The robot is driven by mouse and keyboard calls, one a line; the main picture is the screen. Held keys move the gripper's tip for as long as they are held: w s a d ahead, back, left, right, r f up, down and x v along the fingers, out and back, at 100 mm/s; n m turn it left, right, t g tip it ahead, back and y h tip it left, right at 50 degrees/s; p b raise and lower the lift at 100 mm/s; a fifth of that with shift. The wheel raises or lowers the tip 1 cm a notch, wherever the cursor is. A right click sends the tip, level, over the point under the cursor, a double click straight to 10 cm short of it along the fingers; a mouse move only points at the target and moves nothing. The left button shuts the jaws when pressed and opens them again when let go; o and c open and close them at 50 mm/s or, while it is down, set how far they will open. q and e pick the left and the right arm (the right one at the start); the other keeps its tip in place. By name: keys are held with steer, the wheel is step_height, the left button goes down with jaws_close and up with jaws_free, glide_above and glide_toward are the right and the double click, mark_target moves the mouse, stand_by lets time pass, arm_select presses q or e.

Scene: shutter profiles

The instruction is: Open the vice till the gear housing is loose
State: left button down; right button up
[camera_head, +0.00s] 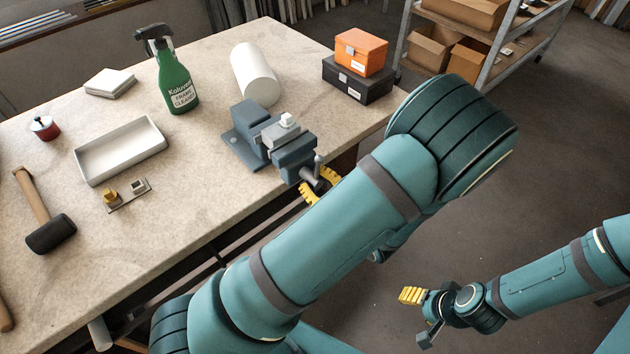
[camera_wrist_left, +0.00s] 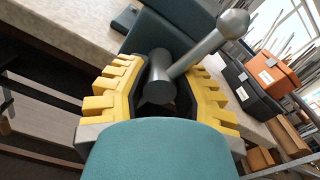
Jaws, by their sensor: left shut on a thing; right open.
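The blue-grey vice (camera_head: 244,151) stands at the table's front edge. My right gripper (camera_head: 419,312) is open and empty, low over the floor.
Behind the vice are a white roll (camera_head: 254,74), a green spray bottle (camera_head: 176,84), and an orange box (camera_head: 361,52) on a black box (camera_head: 357,87). A white tray (camera_head: 121,151), small metal parts (camera_head: 127,195) and a mallet (camera_head: 48,232) lie left. Bench between tray and vice is clear.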

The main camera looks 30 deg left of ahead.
stand_by(0.3)
arm_select(q)
steer(key=c, duration=0.6)
jaws_free()
steer(key=v, duration=1.2)
steer(key=shift+a, duration=0.1)
